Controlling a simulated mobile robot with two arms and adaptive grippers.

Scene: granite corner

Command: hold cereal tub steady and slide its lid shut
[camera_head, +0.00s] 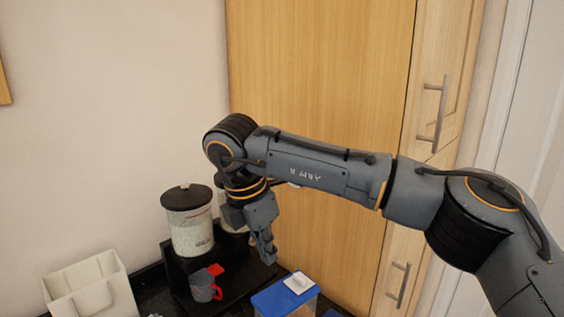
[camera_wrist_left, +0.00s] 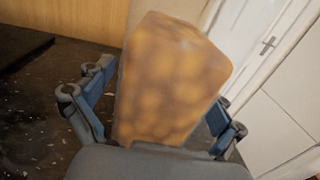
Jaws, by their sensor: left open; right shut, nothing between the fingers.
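The cereal tub (camera_head: 290,308) stands at the bottom edge of the head view, mostly cut off, with a blue top (camera_head: 276,294) and a white lid piece (camera_head: 298,282) on it. I cannot tell whether the lid is fully shut. In the left wrist view a clear-walled tub with brown-yellow contents (camera_wrist_left: 170,80) stands upright between the fingers of my left gripper (camera_wrist_left: 155,108), which is open; contact cannot be made out. My right gripper (camera_head: 268,256) is shut and empty, pointing down above and behind the tub, apart from it.
A white canister with a black lid (camera_head: 190,222) stands on a black stand (camera_head: 178,268). Another canister is partly hidden behind my right wrist. A grey and red mug (camera_head: 203,286) stands in front. A cream holder (camera_head: 92,290) is at left. A wooden cabinet (camera_head: 320,80) rises behind.

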